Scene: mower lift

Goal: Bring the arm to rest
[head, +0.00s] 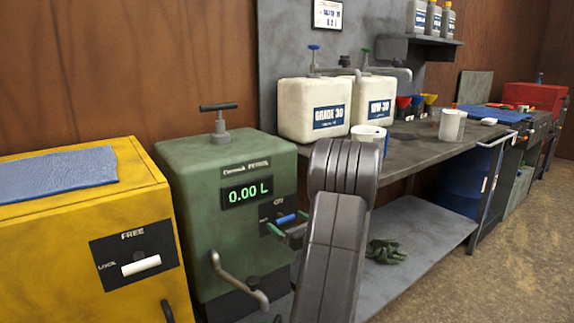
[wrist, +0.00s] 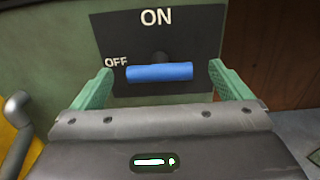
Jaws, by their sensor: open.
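My gripper (wrist: 160,69) is open, with its two green fingers apart on either side of a blue switch handle (wrist: 160,73). The handle lies level on a dark plate, with ON above it and OFF to its left. A gap shows between each finger and the handle's ends. In the head view my gripper (head: 286,230) is at the right front of the green petrol dispenser (head: 220,165), by the blue handle (head: 286,218). My arm's grey links rise in front and hide part of the dispenser's right side and the bench.
The dispenser's display (head: 247,190) reads 0.00 L, and a crank (head: 235,275) sticks out below. A yellow cabinet (head: 70,260) stands left. A workbench (head: 420,145) with white canisters (head: 313,108) and a mug is at right. Open floor (head: 510,255) lies at lower right.

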